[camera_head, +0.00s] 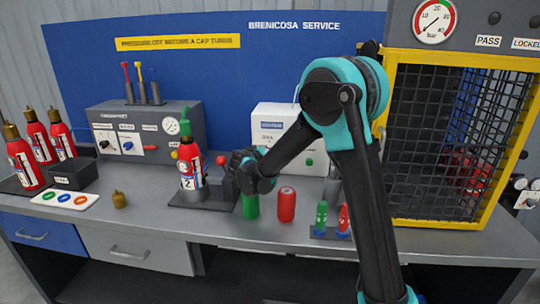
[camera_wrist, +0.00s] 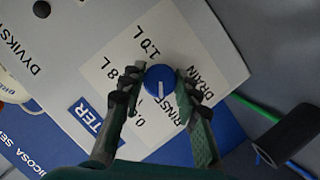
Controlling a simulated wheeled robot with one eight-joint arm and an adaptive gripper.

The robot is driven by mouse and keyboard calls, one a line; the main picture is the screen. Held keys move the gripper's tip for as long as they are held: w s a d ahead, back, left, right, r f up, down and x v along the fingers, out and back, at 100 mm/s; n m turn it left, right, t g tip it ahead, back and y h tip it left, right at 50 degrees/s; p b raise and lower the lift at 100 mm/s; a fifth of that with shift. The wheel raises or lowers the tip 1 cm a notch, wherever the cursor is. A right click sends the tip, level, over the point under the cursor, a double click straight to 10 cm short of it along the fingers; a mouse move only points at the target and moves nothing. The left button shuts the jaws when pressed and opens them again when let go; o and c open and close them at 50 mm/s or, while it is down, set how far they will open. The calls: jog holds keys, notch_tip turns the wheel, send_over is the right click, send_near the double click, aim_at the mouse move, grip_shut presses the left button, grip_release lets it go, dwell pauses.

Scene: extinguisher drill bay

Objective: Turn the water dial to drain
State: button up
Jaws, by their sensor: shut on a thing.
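The water dial (camera_wrist: 158,72) is a round blue knob with a white pointer line on a white station box (camera_wrist: 85,25). In the wrist view its line points down the picture, between a partly hidden "0." label and RINSE; the DRAIN label (camera_wrist: 208,83) lies to its right. My gripper (camera_wrist: 160,82) is shut on the dial, one finger on each side. In the head view the white box (camera_head: 285,118) stands at the back of the bench, with my gripper (camera_head: 250,172) at its lower left; my arm covers part of the box and the dial cannot be made out.
A fire extinguisher (camera_head: 190,172) stands in a holder left of my gripper. A green cylinder (camera_head: 250,206) and a red cylinder (camera_head: 287,205) stand below it on the bench (camera_head: 225,228). A yellow-framed cage (camera_head: 455,222) is at the right.

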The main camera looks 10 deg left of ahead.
dwell(0.5)
jog(key=o, duration=1.2)
jog(key=shift+c, duration=0.2)
jog(key=v, duration=0.7)
jog(key=shift+s, duration=0.2)
jog(key=shift+a, duration=0.15)
